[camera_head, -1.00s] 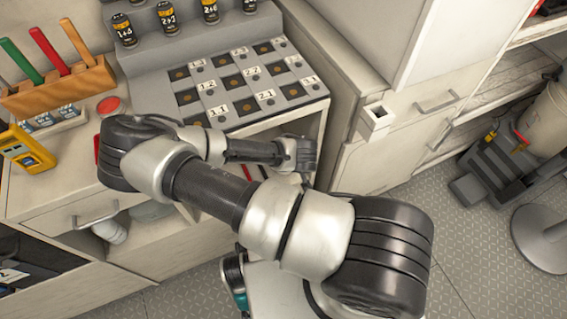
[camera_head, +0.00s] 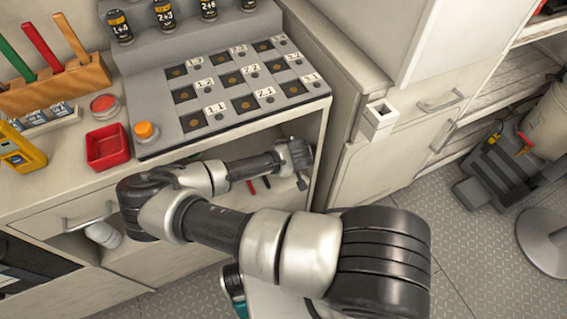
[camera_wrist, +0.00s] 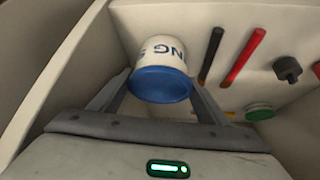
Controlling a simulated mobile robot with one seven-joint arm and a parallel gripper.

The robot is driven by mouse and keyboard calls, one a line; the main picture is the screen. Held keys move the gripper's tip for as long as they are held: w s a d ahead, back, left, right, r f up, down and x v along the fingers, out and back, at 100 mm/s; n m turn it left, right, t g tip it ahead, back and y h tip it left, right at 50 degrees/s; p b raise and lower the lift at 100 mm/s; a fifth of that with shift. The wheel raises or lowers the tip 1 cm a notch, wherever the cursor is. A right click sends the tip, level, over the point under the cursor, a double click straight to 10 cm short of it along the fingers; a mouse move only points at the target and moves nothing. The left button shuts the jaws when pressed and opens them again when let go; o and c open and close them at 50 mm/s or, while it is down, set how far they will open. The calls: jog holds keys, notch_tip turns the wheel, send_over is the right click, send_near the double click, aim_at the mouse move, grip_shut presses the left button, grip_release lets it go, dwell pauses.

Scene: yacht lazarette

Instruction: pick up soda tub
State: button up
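The soda tub (camera_wrist: 162,66) shows in the wrist view as a white cylinder with dark lettering and a blue end facing the camera. My gripper (camera_wrist: 160,88) is open, with one finger on each side of the tub, close to its sides. I cannot tell whether the fingers touch it. In the head view the end of my arm (camera_head: 296,160) is at the open compartment under the counter. The tub and the fingertips cannot be made out there.
The compartment wall (camera_wrist: 65,75) is close on the left in the wrist view. A black rod (camera_wrist: 211,55), a red rod (camera_wrist: 243,55), a black knobbed object (camera_wrist: 288,69) and a green round item (camera_wrist: 260,113) lie to the right. The counter (camera_head: 70,180) is above.

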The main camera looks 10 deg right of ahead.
jog(key=c, duration=0.6)
jog(key=shift+c, duration=0.2)
jog(key=shift+r, duration=0.15)
